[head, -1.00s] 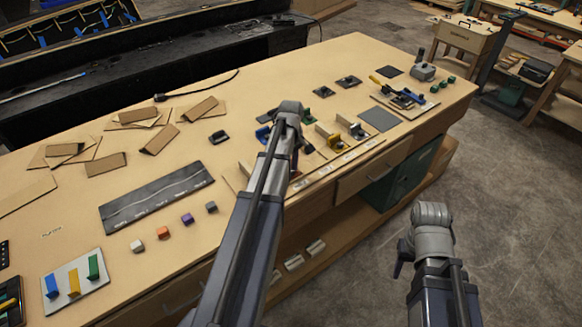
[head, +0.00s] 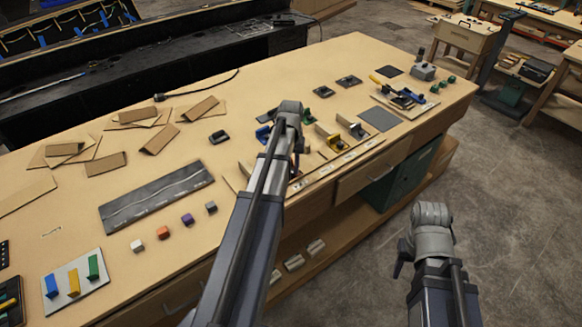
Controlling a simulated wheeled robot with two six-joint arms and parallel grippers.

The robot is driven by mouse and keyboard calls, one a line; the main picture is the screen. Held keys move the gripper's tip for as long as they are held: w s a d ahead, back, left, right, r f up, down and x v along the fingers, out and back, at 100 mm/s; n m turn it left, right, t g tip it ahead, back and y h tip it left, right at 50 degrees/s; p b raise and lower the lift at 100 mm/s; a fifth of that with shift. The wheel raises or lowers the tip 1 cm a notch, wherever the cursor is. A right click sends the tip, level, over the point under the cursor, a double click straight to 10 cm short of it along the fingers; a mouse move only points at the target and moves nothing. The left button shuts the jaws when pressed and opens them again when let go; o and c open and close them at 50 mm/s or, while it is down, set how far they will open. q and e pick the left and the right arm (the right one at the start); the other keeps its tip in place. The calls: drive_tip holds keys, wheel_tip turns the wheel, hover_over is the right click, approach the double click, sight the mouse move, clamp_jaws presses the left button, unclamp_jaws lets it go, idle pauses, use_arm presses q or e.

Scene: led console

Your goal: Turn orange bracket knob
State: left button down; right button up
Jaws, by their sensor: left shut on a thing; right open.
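A row of coloured bracket knobs stands on wooden bases along the right front of the bench, with a blue one (head: 263,134), a yellow one (head: 333,141) and a green one (head: 307,118) showing. My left gripper (head: 297,158) is down among them, mostly hidden behind its own wrist. It is shut at the place of the orange bracket knob, which the arm covers, so its angle cannot be seen. My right gripper (head: 401,262) is open and empty, low over the floor in front of the bench, partly hidden by its wrist.
A dark panel (head: 157,196) lies left of my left arm, with several small coloured blocks (head: 163,232) in front. Cardboard pieces (head: 160,138) lie behind it. A grey square pad (head: 380,118) lies right of the knobs. The bench's front edge runs below the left arm.

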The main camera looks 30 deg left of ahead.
use_arm(q)
drive_tip(key=m, duration=0.4)
drive_tip(key=shift+w+m, duration=0.1)
drive_tip(key=shift+m, duration=0.2)
drive_tip(key=m, duration=0.4)
drive_tip(key=shift+m, duration=0.3)
drive_tip(key=m, duration=0.4)
drive_tip(key=shift+m, duration=2.5)
drive_tip(key=c, duration=0.9)
unclamp_jaws()
